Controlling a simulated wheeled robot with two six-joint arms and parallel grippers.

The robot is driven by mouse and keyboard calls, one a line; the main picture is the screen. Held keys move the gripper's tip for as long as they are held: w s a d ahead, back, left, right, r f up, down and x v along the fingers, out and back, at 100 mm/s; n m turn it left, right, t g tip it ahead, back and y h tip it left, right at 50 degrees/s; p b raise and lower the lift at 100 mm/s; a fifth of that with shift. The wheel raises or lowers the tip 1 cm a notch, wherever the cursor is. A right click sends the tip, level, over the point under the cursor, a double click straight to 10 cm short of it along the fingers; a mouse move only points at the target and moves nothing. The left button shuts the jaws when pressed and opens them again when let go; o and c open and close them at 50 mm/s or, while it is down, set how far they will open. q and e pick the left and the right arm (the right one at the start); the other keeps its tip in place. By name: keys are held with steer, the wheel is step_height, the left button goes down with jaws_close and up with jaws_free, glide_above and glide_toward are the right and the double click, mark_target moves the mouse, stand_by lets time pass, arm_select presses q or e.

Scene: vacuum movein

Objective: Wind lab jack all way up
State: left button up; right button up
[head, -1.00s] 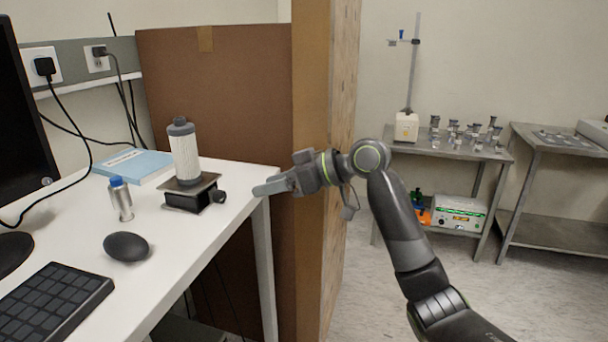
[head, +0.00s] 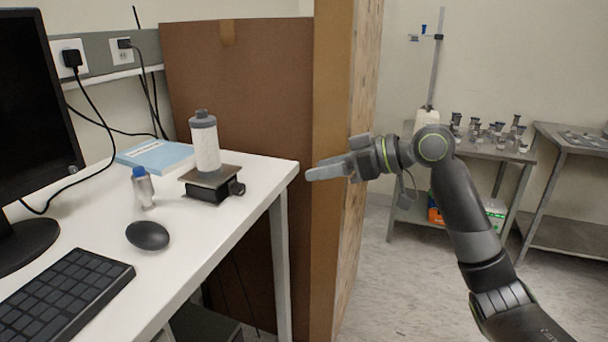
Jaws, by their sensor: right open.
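The lab jack (head: 213,184) stands on the white table near its right edge. It looks low, with its top plate close above its dark base. A black knob (head: 237,188) sticks out on its right side. A white cylinder with a grey cap (head: 205,142) stands upright on the top plate. My right gripper (head: 310,174) is open and empty, right of the table's edge and apart from the knob, its fingers pointing left. The gap between its fingers is hard to see from this side. My left gripper is not in view.
On the table (head: 190,240) are a small metal bottle with a blue cap (head: 143,187), a black mouse (head: 148,235), a keyboard (head: 62,300), a blue book (head: 156,156) and a monitor (head: 38,110). A brown partition (head: 335,200) stands close behind my right gripper.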

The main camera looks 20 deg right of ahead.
steer(key=w+d+r+t+h+p, duration=0.3)
steer(key=w+d+t+h, duration=0.3)
steer(key=w+d+t, duration=0.3)
steer(key=s+d+r+n+t+h+p, duration=0.2)
steer(key=d+r+n+t+h+p, duration=0.1)
steer(key=d+r+n+t, duration=0.3)
steer(key=s+a+n+y+p, duration=0.2)
steer(key=s+a+n+y, duration=0.4)
steer(key=n, duration=0.7)
arm_select(q)
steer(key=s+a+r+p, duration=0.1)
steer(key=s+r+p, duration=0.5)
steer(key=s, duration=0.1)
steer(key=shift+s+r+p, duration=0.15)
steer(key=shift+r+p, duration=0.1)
steer(key=shift+p, duration=0.15)
arm_select(e)
steer(key=n+g+y, duration=0.6)
steer(key=n+g, duration=0.6)
steer(key=n, duration=0.9)
glide_toward(243, 190)
steer(key=x, duration=0.8)
steer(key=shift+w+a, duration=0.15)
steer(key=shift+c, duration=0.3)
